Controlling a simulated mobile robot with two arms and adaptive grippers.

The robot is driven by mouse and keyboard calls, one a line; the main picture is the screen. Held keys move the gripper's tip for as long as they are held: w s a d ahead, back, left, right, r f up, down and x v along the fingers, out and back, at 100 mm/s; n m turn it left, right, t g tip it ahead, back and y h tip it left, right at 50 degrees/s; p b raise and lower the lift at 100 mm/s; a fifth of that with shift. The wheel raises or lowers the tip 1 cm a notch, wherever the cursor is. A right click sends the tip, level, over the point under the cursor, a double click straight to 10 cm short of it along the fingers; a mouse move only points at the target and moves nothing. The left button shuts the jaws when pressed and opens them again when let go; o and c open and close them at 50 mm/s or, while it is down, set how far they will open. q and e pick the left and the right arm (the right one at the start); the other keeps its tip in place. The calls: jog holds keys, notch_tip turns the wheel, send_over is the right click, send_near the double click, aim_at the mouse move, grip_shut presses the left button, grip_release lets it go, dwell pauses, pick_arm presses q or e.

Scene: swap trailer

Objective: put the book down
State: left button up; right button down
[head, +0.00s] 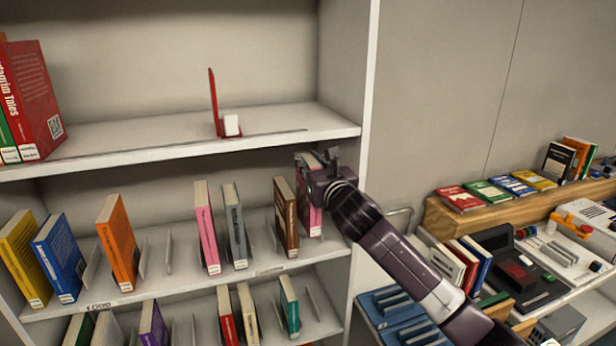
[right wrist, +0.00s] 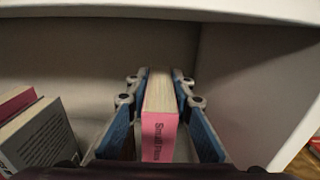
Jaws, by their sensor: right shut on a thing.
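A pink book (head: 309,208) stands upright at the right end of the middle shelf (head: 262,262), beside a brown book (head: 286,217). My right gripper (head: 316,172) reaches in from the right and is shut on the pink book near its top. In the right wrist view the pink book (right wrist: 160,115) sits between the two blue-padded fingers of my right gripper (right wrist: 161,90), its page edges and spine showing. Whether the book's bottom touches the shelf is hard to tell. My left gripper is not in view.
The upper shelf board (head: 190,135) runs just above the gripper, and the side panel (head: 362,130) is close on the right. Pink and grey books (head: 236,224) stand to the left with thin dividers between. A cluttered desk (head: 440,210) stands at the right.

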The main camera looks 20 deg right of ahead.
notch_tip(320, 180, down, 5)
jog(key=shift+w+p, duration=0.15)
jog(key=shift+p, duration=0.8)
jog(key=c, duration=1.7)
grip_release()
jog(key=shift+f, duration=0.2)
